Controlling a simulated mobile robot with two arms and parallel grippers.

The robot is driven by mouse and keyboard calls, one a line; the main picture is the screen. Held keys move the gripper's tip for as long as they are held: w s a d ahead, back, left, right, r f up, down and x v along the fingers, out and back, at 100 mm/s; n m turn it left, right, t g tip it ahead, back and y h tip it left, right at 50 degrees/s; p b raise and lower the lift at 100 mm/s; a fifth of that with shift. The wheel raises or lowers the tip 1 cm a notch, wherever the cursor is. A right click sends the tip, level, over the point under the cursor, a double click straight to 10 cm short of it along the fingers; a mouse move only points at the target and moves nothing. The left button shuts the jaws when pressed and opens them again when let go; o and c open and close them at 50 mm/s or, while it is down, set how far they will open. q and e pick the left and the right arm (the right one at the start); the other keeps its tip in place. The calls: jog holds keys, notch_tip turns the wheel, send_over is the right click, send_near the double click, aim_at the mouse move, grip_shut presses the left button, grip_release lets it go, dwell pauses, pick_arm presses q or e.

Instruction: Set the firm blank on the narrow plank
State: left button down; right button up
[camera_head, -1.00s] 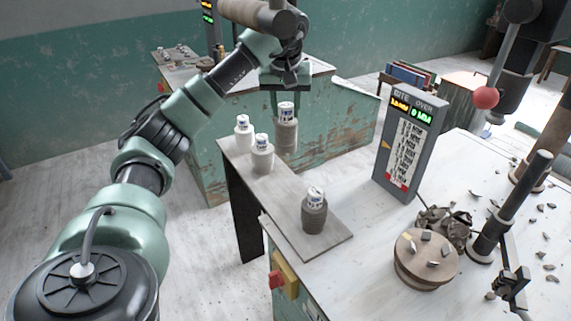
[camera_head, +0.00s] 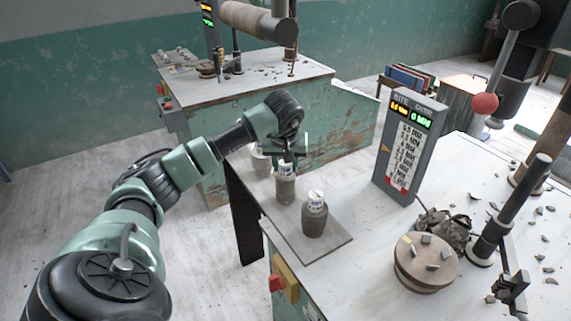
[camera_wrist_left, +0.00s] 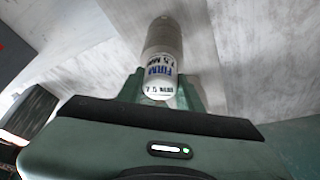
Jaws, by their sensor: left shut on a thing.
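The firm blank (camera_head: 285,188) is a grey-brown cylinder with a white labelled top. Its label reads FIRM and 7.5 MM in the left wrist view (camera_wrist_left: 162,50). My left gripper (camera_head: 287,158) is shut on its upper part from above, holding it upright. The blank is over the narrow plank (camera_head: 337,237), a grey board; I cannot tell whether its base touches. A darker, ridged blank (camera_head: 314,218) stands on the plank just to its right and nearer. A paler blank (camera_head: 260,160) stands behind, partly hidden by my arm. My right gripper is not in view.
A grey display post (camera_head: 402,145) stands right of the plank on the white table (camera_head: 370,270). A round wooden block (camera_head: 425,270) with clay chips, a dark crumpled heap and a lever with a red knob (camera_head: 485,103) lie further right. A green bench (camera_head: 330,115) stands behind.

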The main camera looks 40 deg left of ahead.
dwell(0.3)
pick_arm(q)
jog(key=c, duration=0.9)
grip_release()
jog(key=shift+c, duration=0.2)
jog(key=shift+r, duration=0.2)
jog(key=v, duration=1.1)
jog(key=shift+s+d+r+b, duration=0.2)
jog(key=shift+d+r+b, duration=0.1)
jog(key=shift+b, duration=0.1)
